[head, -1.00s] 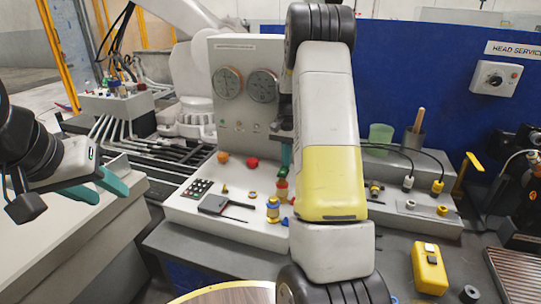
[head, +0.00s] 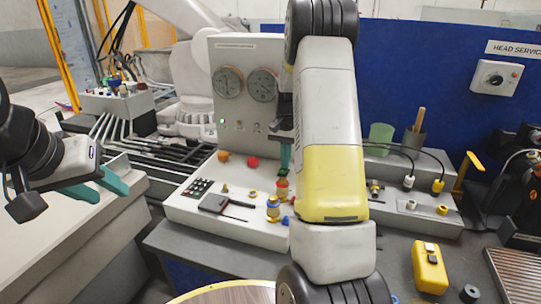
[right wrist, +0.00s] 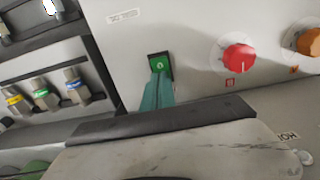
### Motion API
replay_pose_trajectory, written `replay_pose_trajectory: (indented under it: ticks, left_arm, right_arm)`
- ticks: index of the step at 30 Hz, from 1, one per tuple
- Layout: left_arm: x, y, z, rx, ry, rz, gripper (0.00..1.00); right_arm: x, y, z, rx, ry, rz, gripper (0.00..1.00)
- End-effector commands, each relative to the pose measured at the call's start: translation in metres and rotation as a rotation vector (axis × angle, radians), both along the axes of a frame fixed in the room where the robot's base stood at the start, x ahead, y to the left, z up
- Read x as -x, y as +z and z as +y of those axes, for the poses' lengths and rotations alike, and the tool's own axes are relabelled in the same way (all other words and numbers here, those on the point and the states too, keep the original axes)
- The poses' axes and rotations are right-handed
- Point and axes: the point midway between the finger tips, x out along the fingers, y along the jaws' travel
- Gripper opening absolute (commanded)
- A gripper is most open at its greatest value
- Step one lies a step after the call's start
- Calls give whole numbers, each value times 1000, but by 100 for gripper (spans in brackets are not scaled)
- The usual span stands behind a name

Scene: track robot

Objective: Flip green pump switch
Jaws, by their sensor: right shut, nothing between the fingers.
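The green pump switch (right wrist: 160,66) is a small bright green square in a dark frame on the panel face in the right wrist view. The arm hides it in the head view. My right gripper (right wrist: 157,88) is shut and empty, its teal fingers pointing at the switch. The fingertips overlap the switch's lower part and appear to touch it. In the head view the right gripper (head: 285,156) is partly hidden behind its own arm, close to the panel. My left gripper (head: 104,188) is open and empty above the light bench at the left.
A red knob (right wrist: 238,58) and an orange knob (right wrist: 301,42) sit right of the switch. Several coloured fittings (right wrist: 74,85) are at the left. The console has two gauges (head: 262,85) and a keypad (head: 198,187). A green cup (head: 380,136) stands behind.

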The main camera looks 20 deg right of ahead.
Motion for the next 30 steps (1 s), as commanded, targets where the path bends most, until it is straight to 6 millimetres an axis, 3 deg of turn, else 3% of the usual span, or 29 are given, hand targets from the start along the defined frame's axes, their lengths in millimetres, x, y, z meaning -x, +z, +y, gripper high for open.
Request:
replay_pose_trajectory:
  ticks: [10,21,30]
  left_arm:
    - [0,0,0,0,0,0,39]
    - [0,0,0,0,0,0,39]
    - [0,0,0,0,0,0,39]
  right_arm:
    - [-1,6,0,2,0,-4,0]
    - [-1,64,0,1,0,-4,0]
    - [0,78,0,1,0,1,0]
